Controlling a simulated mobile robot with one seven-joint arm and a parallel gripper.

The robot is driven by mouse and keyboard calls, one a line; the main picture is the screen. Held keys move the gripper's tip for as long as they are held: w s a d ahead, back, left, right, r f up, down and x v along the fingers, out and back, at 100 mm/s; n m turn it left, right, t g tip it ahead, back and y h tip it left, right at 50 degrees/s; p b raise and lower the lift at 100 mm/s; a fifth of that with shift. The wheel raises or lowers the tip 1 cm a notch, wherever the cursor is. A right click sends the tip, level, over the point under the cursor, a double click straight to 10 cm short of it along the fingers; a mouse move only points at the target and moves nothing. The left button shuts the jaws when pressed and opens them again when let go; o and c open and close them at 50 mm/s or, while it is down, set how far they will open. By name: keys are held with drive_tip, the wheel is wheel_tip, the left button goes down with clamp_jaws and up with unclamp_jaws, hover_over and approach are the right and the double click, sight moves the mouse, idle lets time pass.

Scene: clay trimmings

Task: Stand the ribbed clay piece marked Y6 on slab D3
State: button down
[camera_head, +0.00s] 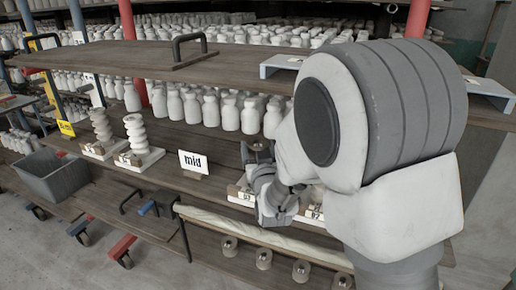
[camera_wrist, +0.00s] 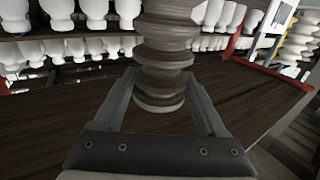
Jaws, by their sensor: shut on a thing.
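A ribbed clay piece (camera_wrist: 163,55), grey-brown with stacked rounded rings, stands between the two fingers of my gripper (camera_wrist: 160,88) in the wrist view. The gripper is shut on it near its lower end, and its top is cut off by the frame. No Y6 mark shows on it.
Two pale ribbed pieces (camera_head: 101,125) (camera_head: 135,130) stand on slabs at the left. A white "mid" sign (camera_head: 194,162) stands left of my gripper. Rows of white bottles (camera_head: 205,108) stand behind. An upper board (camera_head: 130,60) overhangs. A grey bin (camera_head: 55,175) is at far left.

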drive_tip(key=shift+f, duration=0.1)
unclamp_jaws()
drive_tip(key=shift+r, duration=0.25)
drive_tip(key=s+d+b, duration=0.1)
drive_tip(key=s+b, duration=0.2)
drive_tip(key=s, duration=0.6)
drive_tip(key=shift+d+f, duration=0.35)
drive_tip(key=s+b, duration=0.1)
drive_tip(key=b, duration=0.2)
drive_tip(key=s+b, duration=0.1)
drive_tip(key=b, duration=0.3)
drive_tip(key=shift+s+d+r, duration=0.15)
drive_tip(key=shift+s+d, duration=0.05)
drive_tip(key=shift+s, duration=0.15)
